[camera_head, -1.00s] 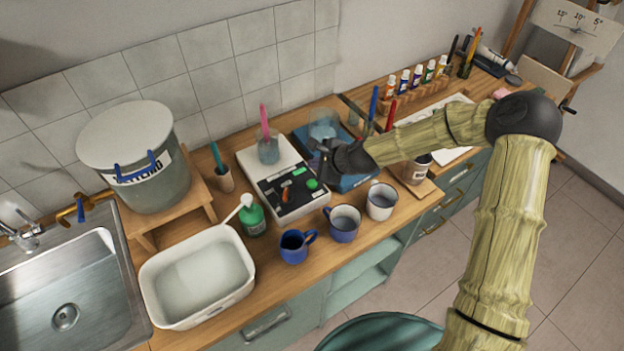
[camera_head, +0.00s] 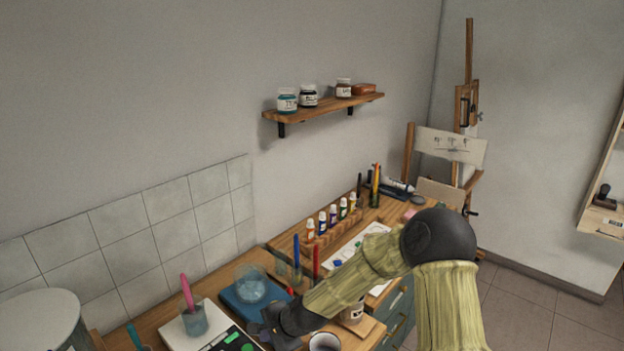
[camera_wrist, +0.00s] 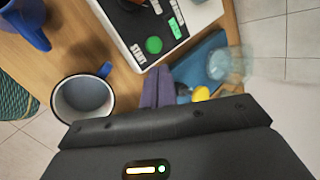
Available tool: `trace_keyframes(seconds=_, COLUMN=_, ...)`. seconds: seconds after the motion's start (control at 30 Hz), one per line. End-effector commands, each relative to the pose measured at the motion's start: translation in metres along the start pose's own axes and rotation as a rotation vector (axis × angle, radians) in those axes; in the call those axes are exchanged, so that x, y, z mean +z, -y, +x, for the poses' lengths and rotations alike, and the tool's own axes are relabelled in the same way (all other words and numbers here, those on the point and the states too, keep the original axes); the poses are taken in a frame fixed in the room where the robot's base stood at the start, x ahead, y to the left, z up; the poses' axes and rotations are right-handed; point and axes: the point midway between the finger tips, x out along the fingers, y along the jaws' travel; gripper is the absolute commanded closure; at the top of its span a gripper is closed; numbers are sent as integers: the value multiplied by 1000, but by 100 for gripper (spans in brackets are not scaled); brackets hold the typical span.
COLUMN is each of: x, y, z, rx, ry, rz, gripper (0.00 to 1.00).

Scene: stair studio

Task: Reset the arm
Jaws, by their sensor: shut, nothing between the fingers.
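My gripper (camera_head: 268,326) hangs over the counter near its front, in front of the blue pad (camera_head: 238,308) with a clear glass (camera_head: 250,284) on it. In the wrist view the two dark fingers (camera_wrist: 158,88) are together and hold nothing. Below them lie the black-and-white panel with a green button (camera_wrist: 153,45) and the wooden counter top. A white mug with a blue handle (camera_wrist: 84,98) stands to the left of the fingers, apart from them. My arm reaches in from the right of the head view.
A glass holding a pink tool (camera_head: 194,319) stands left of my gripper. Paint bottles (camera_head: 333,218) stand in a wooden rack behind my arm. A wall shelf (camera_head: 325,106) carries jars. An easel (camera_head: 462,120) stands at the back right. Open floor lies at right.

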Motion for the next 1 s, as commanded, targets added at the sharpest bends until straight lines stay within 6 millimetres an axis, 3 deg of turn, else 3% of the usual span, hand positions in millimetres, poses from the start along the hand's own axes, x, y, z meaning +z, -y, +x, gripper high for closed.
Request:
trace_keyframes(seconds=0.4, x=-54, y=-76, z=-132, rx=289, ry=-162, rz=-595, gripper=100)
trace_keyframes(seconds=0.7, x=-68, y=-139, z=-237, rx=490, ry=-188, rz=-862, gripper=100)
trace_keyframes(seconds=0.83, x=-65, y=-164, z=-269, rx=546, ry=-174, rz=-933, gripper=100)
trace_keyframes(seconds=1.0, x=-62, y=-178, z=-284, rx=572, ry=-159, rz=-968, gripper=100)
